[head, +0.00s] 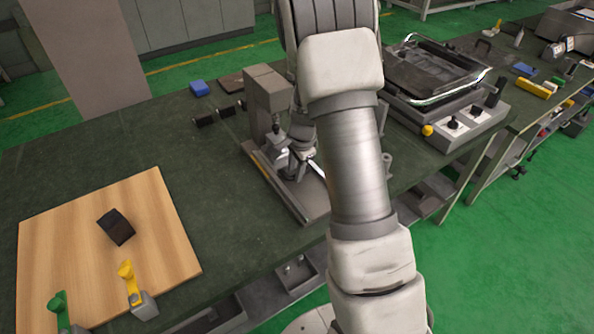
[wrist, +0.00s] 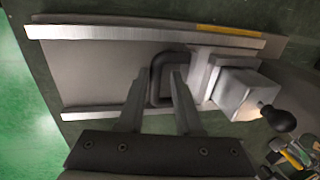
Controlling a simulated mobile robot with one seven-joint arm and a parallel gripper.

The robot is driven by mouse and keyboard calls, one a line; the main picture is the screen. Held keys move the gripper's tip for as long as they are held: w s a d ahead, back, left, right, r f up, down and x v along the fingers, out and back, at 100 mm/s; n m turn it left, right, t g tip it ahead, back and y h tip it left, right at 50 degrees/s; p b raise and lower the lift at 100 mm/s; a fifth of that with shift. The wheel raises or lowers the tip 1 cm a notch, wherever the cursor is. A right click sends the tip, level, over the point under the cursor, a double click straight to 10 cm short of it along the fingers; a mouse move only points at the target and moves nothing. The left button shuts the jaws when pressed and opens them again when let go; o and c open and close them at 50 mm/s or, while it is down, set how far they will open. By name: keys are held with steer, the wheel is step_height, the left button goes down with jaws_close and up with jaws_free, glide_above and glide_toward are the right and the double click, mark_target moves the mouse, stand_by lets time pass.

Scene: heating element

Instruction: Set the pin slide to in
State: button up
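The pin slide's grey base plate (head: 314,207) lies on the dark green workbench, with a tall grey housing (head: 268,92) at its back end. In the wrist view, two pale rails (wrist: 150,33) border a flat channel. A grey carriage block with a dark U-shaped handle (wrist: 156,76) sits across the channel, toward the right. My gripper (wrist: 159,74) is open, its fingers spread around the handle's outer bar, one to each side. Whether they touch the bar cannot be told. In the head view my arm hides part of the slide and most of my gripper (head: 297,168).
A black knob (wrist: 278,118) sticks out beside the carriage. A wooden board (head: 75,215) with a dark block and green and yellow levers lies at left. A heating unit (head: 440,85) stands at right. The bench between board and slide is clear.

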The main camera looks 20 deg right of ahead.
steer(key=shift+o, duration=1.2)
steer(key=shift+w, duration=0.1)
steer(key=shift+o, duration=0.2)
steer(key=p+v, duration=0.2)
steer(key=v, duration=1.5)
steer(key=shift+r+p, duration=0.25)
steer(key=shift+p, duration=0.05)
steer(key=s+a+r+n+t, duration=0.1)
steer(key=s+a+r+n, duration=0.55)
steer(key=s+r, duration=0.3)
steer(key=s+a+r+n+t, duration=0.1)
steer(key=s+n, duration=0.3)
steer(key=s, duration=0.2)
steer(key=s+a+r+n+t, duration=0.1)
steer(key=s+a+r+n, duration=0.1)
steer(key=s+n, duration=0.3)
steer(key=shift+s, duration=1.25)
